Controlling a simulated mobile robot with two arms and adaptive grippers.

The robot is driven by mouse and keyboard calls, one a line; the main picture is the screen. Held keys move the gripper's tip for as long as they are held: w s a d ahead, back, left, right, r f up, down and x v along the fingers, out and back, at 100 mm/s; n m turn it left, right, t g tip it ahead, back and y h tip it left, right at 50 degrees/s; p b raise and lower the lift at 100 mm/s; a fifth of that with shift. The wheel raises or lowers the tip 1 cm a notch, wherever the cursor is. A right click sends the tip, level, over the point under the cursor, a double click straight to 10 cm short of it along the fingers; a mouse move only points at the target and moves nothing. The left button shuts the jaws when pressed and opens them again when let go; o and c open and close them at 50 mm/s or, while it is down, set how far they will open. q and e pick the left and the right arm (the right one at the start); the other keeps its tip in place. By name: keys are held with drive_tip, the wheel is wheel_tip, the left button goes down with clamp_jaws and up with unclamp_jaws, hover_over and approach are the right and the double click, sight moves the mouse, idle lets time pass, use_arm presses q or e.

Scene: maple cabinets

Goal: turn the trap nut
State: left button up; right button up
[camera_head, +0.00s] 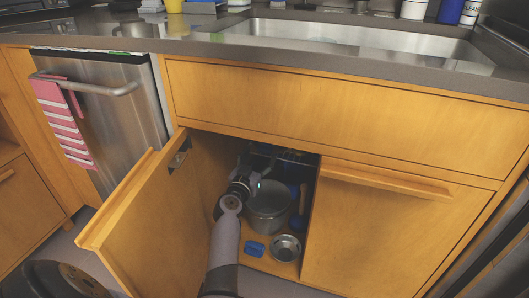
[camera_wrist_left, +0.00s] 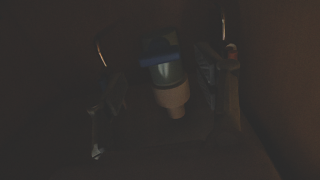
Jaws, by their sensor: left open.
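My left gripper (camera_head: 252,180) reaches into the open cabinet under the sink, above and behind the pot's left rim. In the dark left wrist view its two fingers stand apart, one on each side of a pale fitting (camera_wrist_left: 172,94) with a blue collar (camera_wrist_left: 158,58) at its top. This looks like the trap and its nut, but the darkness makes this unsure. The fingers appear apart from it; contact cannot be made out. In the head view the trap is hidden in shadow behind the gripper. My right gripper is not in view.
A metal pot (camera_head: 270,212), a blue sponge (camera_head: 256,248), a small metal bowl (camera_head: 286,247) and a blue item (camera_head: 295,189) stand on the cabinet floor. The open left door (camera_head: 140,220) flanks my arm. The closed right door (camera_head: 375,235) bounds the opening.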

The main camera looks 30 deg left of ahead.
sight(264, 150)
use_arm(q)
drive_tip(key=b+x, duration=0.1)
drive_tip(key=x, duration=0.4)
drive_tip(key=shift+w+a, duration=0.1)
drive_tip(key=shift+w, duration=0.25)
drive_tip(key=shift+c, duration=0.4)
drive_tip(key=c, duration=1.1)
